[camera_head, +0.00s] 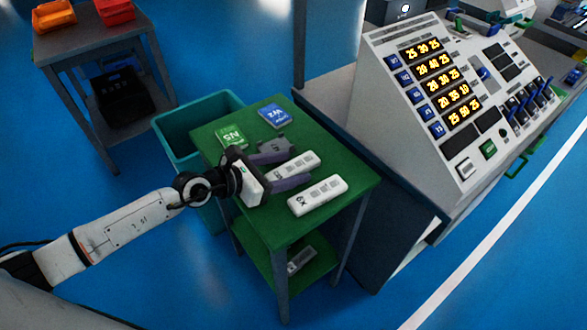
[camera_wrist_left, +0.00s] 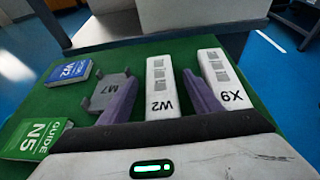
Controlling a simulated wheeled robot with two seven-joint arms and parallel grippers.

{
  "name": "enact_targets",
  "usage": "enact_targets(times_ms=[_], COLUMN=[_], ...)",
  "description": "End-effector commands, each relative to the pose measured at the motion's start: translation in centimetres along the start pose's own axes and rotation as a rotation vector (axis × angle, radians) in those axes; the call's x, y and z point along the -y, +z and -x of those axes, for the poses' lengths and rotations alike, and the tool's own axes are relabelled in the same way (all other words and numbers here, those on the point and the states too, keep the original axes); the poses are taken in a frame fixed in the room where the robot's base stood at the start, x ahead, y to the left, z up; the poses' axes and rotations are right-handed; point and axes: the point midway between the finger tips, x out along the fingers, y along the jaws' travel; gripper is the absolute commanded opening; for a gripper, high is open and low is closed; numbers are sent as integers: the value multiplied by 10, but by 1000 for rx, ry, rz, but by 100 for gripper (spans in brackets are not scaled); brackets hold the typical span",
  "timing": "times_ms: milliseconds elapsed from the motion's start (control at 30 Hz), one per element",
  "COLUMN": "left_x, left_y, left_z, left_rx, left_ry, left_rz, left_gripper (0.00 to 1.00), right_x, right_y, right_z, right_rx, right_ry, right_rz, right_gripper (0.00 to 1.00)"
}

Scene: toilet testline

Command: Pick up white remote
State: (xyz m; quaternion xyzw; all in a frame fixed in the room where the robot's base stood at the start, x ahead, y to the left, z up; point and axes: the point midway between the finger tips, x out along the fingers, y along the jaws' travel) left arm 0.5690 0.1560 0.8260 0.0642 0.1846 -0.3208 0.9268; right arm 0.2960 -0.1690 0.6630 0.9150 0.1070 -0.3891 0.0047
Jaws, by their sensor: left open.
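Two white remotes lie on the green table top (camera_head: 345,170). One white remote, marked W2 (camera_head: 300,164), also shows in the left wrist view (camera_wrist_left: 160,72). The other, marked X9 (camera_head: 318,195), lies to its right in the left wrist view (camera_wrist_left: 221,75). My left gripper (camera_head: 288,168) is open, with its two purple fingers on either side of the W2 remote. The right finger lies between W2 and X9. Whether the fingers touch either remote cannot be told. My right gripper is not in view.
A grey M7 device (camera_head: 272,145) lies beside the left finger. A green N5 guide (camera_head: 232,136) and a blue W2 booklet (camera_head: 275,115) lie farther left and back. A teal bin (camera_head: 178,125) stands behind the table, and a control console (camera_head: 385,95) stands right.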

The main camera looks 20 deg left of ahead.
Motion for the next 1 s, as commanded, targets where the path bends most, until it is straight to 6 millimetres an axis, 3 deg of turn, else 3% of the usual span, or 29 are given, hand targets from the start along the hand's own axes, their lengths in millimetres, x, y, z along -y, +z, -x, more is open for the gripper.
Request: enact_targets(times_ms=[233, 500, 767, 1000], left_x=[0, 0, 0, 1], left_y=[0, 0, 4, 41], left_z=[-2, -2, -1, 14], left_rx=[0, 0, 2, 5], left_ry=[0, 0, 0, -1], left_rz=[0, 0, 0, 0], left_gripper=[58, 12, 12, 12], right_x=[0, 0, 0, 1], right_y=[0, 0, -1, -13], right_z=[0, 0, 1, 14], right_rx=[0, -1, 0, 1], right_ry=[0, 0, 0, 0], right_rz=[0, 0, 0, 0], right_gripper=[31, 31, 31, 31])
